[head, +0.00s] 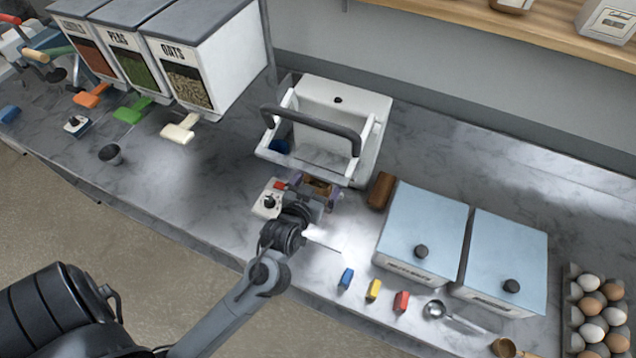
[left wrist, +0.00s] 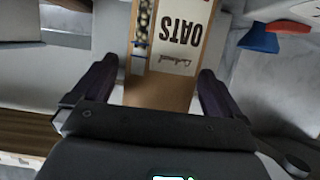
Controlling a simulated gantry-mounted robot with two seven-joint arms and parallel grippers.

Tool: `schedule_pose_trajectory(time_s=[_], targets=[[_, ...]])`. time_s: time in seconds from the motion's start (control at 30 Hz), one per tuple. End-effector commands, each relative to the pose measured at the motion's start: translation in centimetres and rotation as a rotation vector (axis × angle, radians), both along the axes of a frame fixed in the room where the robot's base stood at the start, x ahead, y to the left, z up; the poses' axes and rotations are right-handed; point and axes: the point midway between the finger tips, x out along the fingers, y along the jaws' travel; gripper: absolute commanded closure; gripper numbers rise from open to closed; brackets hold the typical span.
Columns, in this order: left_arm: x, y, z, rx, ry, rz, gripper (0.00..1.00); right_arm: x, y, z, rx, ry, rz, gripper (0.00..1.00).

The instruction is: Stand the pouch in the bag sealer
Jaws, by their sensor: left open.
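The bag sealer is the white machine (head: 368,150) with a dark curved handle, in the middle of the counter. The kraft-brown pouch (head: 318,187) shows as a small patch at the sealer's front edge, mostly hidden by my left gripper (head: 318,196). In the left wrist view the pouch (left wrist: 160,88) has OATS print and a clear window with oats. My left gripper (left wrist: 155,90) is open, with its dark fingers on either side of the pouch. I cannot tell whether the pouch's bottom rests in the sealer. My right gripper is not in view.
A white control box (head: 267,200) is left of my gripper. A brown block (head: 381,190) and two blue-lidded bins (head: 425,225) (head: 508,262) stand to the right. Small coloured pieces (head: 373,290) lie in front. Dispensers (head: 205,55) stand back left; eggs (head: 592,310) sit far right.

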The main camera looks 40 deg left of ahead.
Motion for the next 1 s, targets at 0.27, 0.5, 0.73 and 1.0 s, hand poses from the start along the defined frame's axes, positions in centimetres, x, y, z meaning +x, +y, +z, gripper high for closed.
schedule_pose_trajectory(time_s=[0.27,0.5,0.73,1.0], targets=[[-4.3,-1.4,1.6,-0.003,0.003,0.001,0.0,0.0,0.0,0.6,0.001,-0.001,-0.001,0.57],[-7.9,-2.6,3.0,-0.003,0.003,0.001,0.0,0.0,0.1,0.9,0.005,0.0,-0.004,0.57],[-9.7,-3.5,3.5,-0.007,0.013,-0.016,0.0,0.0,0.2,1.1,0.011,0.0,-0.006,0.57],[-10.8,-7.6,0.1,-0.09,0.262,-0.253,0.0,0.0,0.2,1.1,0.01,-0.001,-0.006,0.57]])
